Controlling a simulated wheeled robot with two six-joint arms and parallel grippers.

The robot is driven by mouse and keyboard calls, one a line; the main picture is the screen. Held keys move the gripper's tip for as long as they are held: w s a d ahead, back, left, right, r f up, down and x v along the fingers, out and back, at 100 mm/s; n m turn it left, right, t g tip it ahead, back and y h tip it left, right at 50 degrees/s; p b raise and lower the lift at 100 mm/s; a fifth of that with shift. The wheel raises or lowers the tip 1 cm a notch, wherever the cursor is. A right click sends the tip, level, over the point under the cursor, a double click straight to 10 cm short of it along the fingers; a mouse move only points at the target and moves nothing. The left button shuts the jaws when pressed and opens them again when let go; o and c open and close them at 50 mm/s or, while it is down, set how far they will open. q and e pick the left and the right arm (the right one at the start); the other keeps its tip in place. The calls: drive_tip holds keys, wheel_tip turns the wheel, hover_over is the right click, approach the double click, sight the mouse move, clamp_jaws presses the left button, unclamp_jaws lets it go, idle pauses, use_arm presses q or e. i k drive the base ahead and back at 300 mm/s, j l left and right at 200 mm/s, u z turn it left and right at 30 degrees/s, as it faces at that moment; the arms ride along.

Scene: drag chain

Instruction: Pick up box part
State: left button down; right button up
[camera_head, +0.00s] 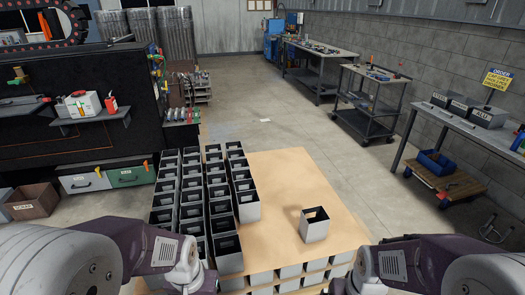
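A single grey box part (314,233), square and open with a cut-out inside, stands upright on the tan board (290,180), apart from the others. Several more like it, the grouped box parts (228,262), stand in close rows on the left half of the board. The front right one of the upper rows (248,209) stands at the edge of the group. My two arms come in from the bottom left and bottom right corners, on either side of the board. Both grippers are below the picture's edge, so their fingers are hidden.
Under the board's front edge is another layer of grey boxes (290,272). A black workbench (70,140) stands left. A cart (370,115) and a table with grey boxes (460,125) stand right, with open floor between.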

sight(316, 229)
drive_tip(key=i+l+u, duration=0.25)
drive_tip(key=i+u, duration=0.15)
drive_tip(key=i, duration=0.15)
drive_tip(key=i+l+u, duration=0.4)
drive_tip(key=i+l, duration=0.05)
drive_tip(key=i, duration=0.1)
